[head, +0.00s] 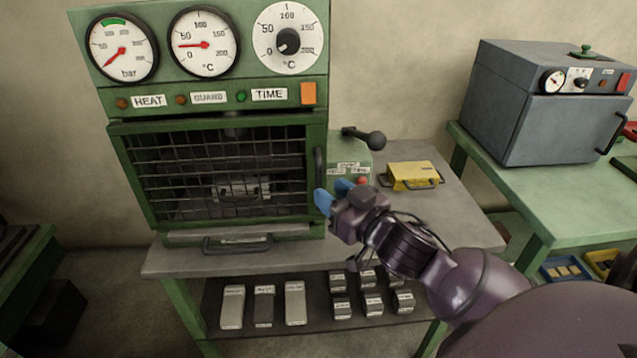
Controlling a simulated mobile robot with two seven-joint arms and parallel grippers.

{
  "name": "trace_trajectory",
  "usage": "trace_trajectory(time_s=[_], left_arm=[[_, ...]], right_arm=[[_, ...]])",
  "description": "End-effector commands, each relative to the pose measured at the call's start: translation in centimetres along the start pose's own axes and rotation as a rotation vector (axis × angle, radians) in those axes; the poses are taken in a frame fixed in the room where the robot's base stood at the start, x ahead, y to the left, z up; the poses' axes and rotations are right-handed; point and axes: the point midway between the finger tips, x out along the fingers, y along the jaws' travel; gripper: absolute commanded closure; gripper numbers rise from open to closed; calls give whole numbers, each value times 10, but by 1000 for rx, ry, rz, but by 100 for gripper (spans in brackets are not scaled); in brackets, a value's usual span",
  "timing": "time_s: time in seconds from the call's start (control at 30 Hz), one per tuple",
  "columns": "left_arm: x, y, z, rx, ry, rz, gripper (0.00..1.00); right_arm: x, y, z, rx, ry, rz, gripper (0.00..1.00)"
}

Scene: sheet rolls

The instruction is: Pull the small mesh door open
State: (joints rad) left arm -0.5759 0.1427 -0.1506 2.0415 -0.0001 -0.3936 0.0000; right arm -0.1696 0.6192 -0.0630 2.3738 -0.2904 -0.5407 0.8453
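The mesh door (217,153) is a black wire grid in a green frame on the front of the green press. It appears closed across the opening. Its dark upright handle (319,168) is at the door's right edge. My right gripper (333,194), with blue fingertips, is just right of and below the handle's lower end. The fingertips look apart with nothing seen between them; whether one touches the handle I cannot tell. My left gripper is not in view.
A black-knobbed lever (371,138) sticks out right of the door, above a small green box with a red button (362,181). A yellow block (411,176) lies on the grey tabletop. A drawer handle (237,244) is below the door. Labelled blocks fill the lower shelf (268,331).

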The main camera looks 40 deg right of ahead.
Motion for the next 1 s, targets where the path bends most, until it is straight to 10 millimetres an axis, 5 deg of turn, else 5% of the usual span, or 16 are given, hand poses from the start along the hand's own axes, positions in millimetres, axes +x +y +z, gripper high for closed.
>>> trace_trajectory(time_s=[0.33, 0.77, 1.0], left_arm=[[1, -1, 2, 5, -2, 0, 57], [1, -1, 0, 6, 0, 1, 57], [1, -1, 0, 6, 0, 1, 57]], right_arm=[[37, 0, 0, -1, 0, 0, 61], [43, 0, 0, -1, 0, 0, 61], [43, 0, 0, 0, 0, 0, 98]])
